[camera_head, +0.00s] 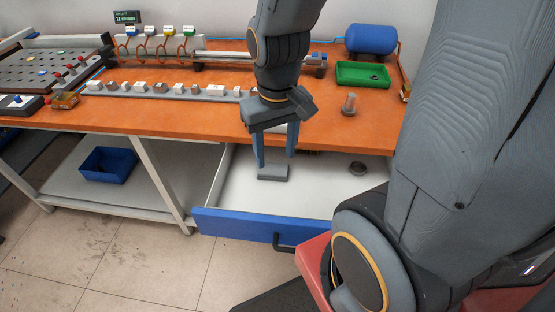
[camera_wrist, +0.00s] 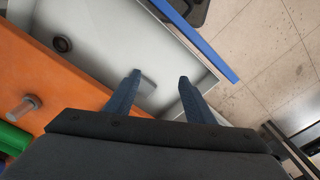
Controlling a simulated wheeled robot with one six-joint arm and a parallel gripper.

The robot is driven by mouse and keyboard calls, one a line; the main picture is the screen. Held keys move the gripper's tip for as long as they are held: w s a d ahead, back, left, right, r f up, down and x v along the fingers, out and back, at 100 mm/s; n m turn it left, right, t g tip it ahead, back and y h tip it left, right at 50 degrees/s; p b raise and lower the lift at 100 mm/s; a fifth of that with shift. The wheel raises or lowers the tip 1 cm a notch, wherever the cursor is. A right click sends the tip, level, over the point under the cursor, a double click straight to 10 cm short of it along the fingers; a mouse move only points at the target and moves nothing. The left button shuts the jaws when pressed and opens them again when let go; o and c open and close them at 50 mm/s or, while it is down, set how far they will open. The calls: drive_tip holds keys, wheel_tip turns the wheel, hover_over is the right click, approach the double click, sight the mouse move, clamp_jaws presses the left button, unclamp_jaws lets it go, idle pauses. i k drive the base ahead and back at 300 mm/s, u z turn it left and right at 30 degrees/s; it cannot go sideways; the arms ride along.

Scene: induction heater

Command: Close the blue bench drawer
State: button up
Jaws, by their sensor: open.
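The blue-fronted bench drawer (camera_head: 235,224) is pulled out from under the orange bench, with its white inside showing. A dark handle (camera_head: 284,243) sits on its blue front, partly near my arm in the head view. In the wrist view, the drawer's blue front (camera_wrist: 205,45) runs along the upper right. My gripper (camera_head: 275,160) is open and points down over the drawer's inside. A small grey block (camera_head: 272,173) lies in the drawer below the fingers. It also shows between the fingers in the wrist view (camera_wrist: 148,87). I cannot tell whether the fingers touch it.
A small dark round part (camera_head: 357,168) lies at the drawer's right. A blue bin (camera_head: 108,165) sits on the lower shelf. The floor before the drawer's left side is clear.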

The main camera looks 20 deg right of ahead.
sight(238, 206)
drive_tip(key=z, duration=0.9)
drive_tip(key=k, duration=0.5)
drive_tip(key=u, duration=0.55)
drive_tip(key=k, duration=0.65)
drive_tip(key=z, duration=0.65)
